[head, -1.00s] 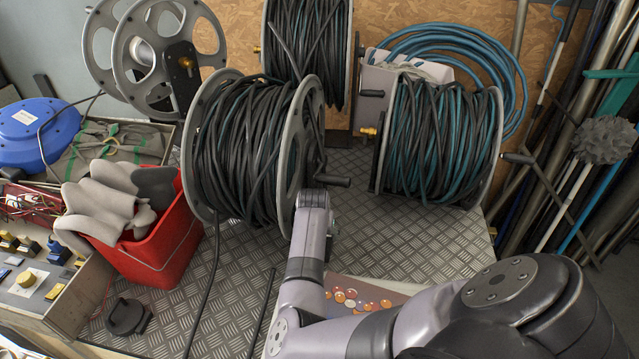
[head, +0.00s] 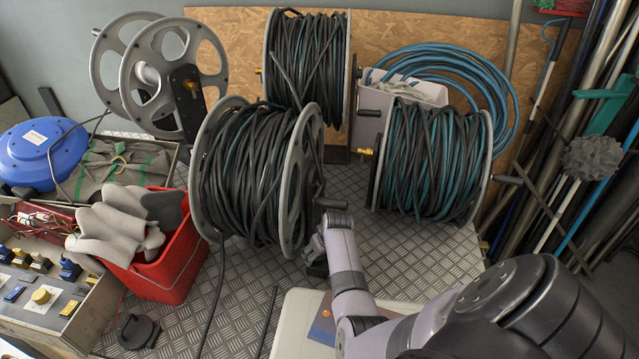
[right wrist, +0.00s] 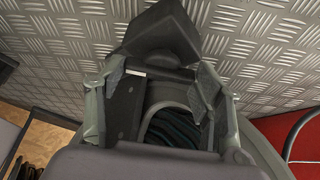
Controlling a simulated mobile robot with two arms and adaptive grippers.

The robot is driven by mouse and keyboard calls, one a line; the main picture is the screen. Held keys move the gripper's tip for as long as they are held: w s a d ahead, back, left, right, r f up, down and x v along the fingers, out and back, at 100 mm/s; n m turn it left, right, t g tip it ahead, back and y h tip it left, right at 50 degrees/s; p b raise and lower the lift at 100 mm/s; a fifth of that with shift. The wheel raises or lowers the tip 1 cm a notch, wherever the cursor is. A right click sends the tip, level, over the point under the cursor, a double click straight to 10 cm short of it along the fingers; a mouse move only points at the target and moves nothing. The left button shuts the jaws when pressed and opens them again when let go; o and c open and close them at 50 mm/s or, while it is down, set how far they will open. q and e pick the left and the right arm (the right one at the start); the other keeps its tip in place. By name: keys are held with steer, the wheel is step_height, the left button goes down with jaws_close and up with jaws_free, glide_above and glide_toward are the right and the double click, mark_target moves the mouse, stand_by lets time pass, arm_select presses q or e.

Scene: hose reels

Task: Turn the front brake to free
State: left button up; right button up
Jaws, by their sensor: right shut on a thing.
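The front reel (head: 250,170) stands on the plate floor in the middle of the head view, wound with black and dark teal hose between grey flanges. Its dark crank handle (head: 330,205) sticks out on the right side. My right gripper (head: 316,256) is low beside the reel's right flange, partly hidden by my arm. In the right wrist view its fingers close on a dark angular piece (right wrist: 162,38), which I take to be the front brake. The brake's setting cannot be read. My left gripper is not in view.
A second hose reel (head: 430,160) stands to the right and another (head: 307,70) behind. A red bin (head: 165,265) with grey gloves stands at left. A pale box (head: 295,325) lies under my arm. Pipes (head: 590,130) lean at far right.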

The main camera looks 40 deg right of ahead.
steer(key=n, duration=0.2)
steer(key=n+y, duration=0.1)
steer(key=n, duration=0.1)
steer(key=shift+s+d+f+y, duration=0.1)
steer(key=shift+d+y, duration=0.1)
steer(key=shift+y, duration=0.1)
steer(key=shift+n+y+b, duration=0.4)
steer(key=shift+n+y, duration=0.2)
steer(key=shift+n, duration=1.1)
steer(key=o, duration=0.9)
steer(key=shift+c, duration=0.2)
steer(key=shift+d+r, duration=0.1)
steer(key=shift+r, duration=0.45)
steer(key=s+d, duration=0.5)
steer(key=s, duration=0.6)
